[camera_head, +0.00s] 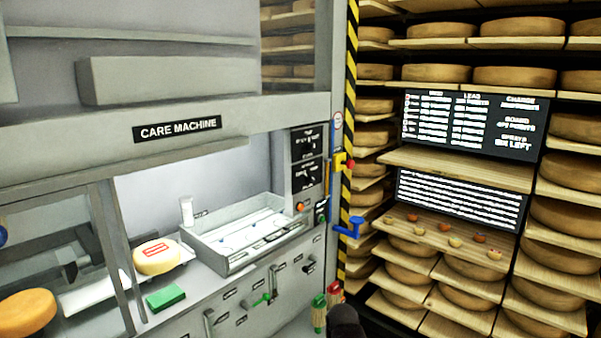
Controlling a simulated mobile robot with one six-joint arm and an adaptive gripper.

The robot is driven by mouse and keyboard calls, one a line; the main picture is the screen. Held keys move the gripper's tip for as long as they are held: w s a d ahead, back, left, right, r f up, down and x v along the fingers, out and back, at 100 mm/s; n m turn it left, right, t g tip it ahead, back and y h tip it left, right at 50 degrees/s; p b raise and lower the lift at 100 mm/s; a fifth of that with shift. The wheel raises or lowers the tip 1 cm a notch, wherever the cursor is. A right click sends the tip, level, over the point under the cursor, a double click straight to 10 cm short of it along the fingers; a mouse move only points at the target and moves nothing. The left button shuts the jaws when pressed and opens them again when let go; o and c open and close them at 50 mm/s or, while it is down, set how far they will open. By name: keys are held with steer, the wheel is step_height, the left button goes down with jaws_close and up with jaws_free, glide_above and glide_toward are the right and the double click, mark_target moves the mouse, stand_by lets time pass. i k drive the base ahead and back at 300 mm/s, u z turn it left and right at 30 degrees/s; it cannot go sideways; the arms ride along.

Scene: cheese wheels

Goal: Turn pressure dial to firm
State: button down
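The grey care machine (190,95) fills the left half of the view. Its control panel (306,165) has dark label plates, an orange knob (300,207) and a green button (322,217). The lower front (255,290) carries small labels, a green-handled lever (262,300), a grey handle (209,322) and a dark knob (309,264). The labels are too small to read, so I cannot tell which control is the pressure dial or its setting. A dark rounded shape (345,322) at the bottom edge may be my gripper; its fingers do not show.
A cheese wheel with a red mark (157,257) and a green block (165,297) sit on the machine's ledge. A blue crank (349,227) juts out beside the striped post (349,90). Shelves of cheese wheels (515,76) and dark boards (470,125) fill the right.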

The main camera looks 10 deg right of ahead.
mark_target(309, 178)
steer(key=z, duration=0.1)
steer(key=k, duration=0.65)
steer(key=z, duration=0.55)
steer(key=i, duration=1.4)
steer(key=u, duration=0.3)
